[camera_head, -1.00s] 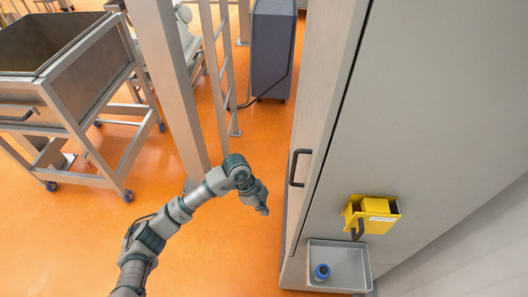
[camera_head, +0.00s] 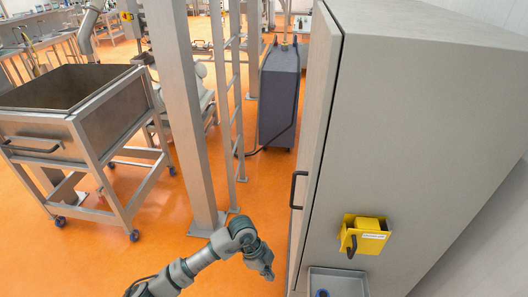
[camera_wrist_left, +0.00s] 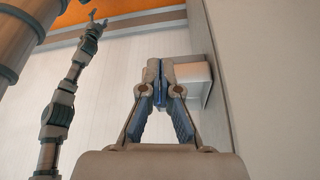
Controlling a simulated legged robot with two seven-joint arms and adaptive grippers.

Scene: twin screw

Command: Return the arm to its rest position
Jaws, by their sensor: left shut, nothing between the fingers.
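My left arm comes in from the bottom left of the head view, grey with dark green joints. Its gripper (camera_head: 268,272) hangs at the bottom centre, pointing down, just left of the cabinet. In the left wrist view the left gripper's fingertips (camera_wrist_left: 160,92) meet, with nothing between them. Another grey arm, seemingly my right one, rises at the left of that view, with a small gripper (camera_wrist_left: 94,20) at its top. Its fingers are too small to judge.
A tall grey cabinet (camera_head: 420,130) with a black handle (camera_head: 297,190) fills the right. It carries a yellow box (camera_head: 364,236) above a grey tray (camera_head: 345,277) with a blue thing inside. A steel post (camera_head: 180,110) and wheeled bin (camera_head: 90,135) stand left. Orange floor is clear between.

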